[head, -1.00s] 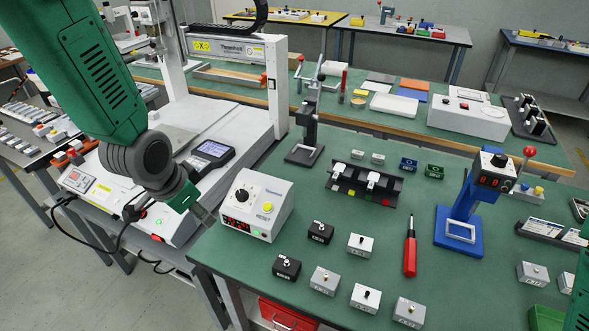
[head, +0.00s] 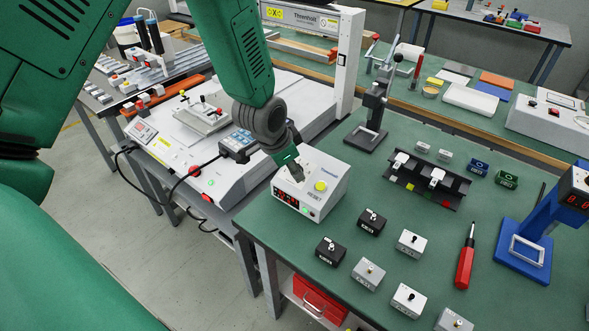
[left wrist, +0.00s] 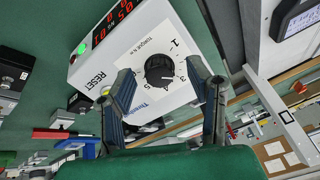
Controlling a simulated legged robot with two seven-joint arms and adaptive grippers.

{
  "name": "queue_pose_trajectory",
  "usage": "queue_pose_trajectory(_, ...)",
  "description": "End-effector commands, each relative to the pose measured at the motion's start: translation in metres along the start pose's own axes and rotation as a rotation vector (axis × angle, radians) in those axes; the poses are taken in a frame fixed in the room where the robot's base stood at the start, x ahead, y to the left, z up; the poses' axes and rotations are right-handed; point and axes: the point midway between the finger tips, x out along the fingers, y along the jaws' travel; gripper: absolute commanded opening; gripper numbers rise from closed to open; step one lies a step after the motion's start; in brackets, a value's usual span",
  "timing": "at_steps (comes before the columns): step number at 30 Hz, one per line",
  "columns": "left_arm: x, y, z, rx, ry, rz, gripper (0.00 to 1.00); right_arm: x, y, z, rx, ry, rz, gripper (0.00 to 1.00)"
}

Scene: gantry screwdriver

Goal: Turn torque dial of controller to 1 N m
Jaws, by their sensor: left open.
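The controller (head: 324,204) is a white box with a red display, a yellow button and the word RESET, standing at the green table's left edge. Its black torque dial (left wrist: 158,70) shows in the left wrist view, ringed by printed numbers including 1, 3 and 5. A pale mark on the dial seems turned toward the 3 side, but I cannot read it surely. My left gripper (head: 294,172) is at the dial and hides it in the head view. In the left wrist view its open fingers (left wrist: 160,72) flank the dial; contact is not clear.
Black and grey switch boxes (head: 372,222), a red screwdriver (head: 465,262) and a blue stand (head: 522,250) lie to the right. A black clamp stand (head: 372,112) is behind the controller. The gantry machine (head: 185,150) with a cabled handheld panel (head: 238,143) is on the left.

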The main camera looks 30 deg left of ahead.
Motion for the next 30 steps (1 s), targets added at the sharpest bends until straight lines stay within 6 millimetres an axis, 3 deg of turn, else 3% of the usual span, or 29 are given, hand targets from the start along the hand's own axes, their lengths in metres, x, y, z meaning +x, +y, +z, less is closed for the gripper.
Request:
queue_pose_trajectory(4, 0.0107, 0.0007, -0.0005, 0.001, 0.0, 0.0, 0.46, 0.0014, -0.0001, 0.0, 0.0, 0.0, 0.0, 0.4)
queue_pose_trajectory(13, 0.012, 0.0018, -0.0013, 0.002, -0.001, -0.001, 0.46, 0.0013, -0.0001, -0.0001, 0.0, 0.0, 0.0, 0.4)
queue_pose_trajectory(14, 0.0121, 0.0016, -0.0012, 0.002, -0.001, -0.001, 0.39, 0.0013, -0.0001, -0.0001, 0.0, 0.0, 0.0, 0.4)
queue_pose_trajectory(17, 0.0124, 0.001, -0.0006, 0.001, -0.001, 0.0, 0.04, 0.0013, 0.0, -0.0001, 0.0, 0.0, 0.0, 0.4)
queue_pose_trajectory(18, 0.0124, 0.0011, -0.0005, 0.001, -0.001, 0.001, 0.0, 0.0013, 0.0, -0.0001, 0.0, 0.0, 0.0, 0.4)
queue_pose_trajectory(30, 0.0121, 0.0017, 0.0008, -0.049, -0.005, 0.003, 0.0, -0.0038, -0.0001, -0.0004, 0.0, 0.001, 0.0, 0.4)
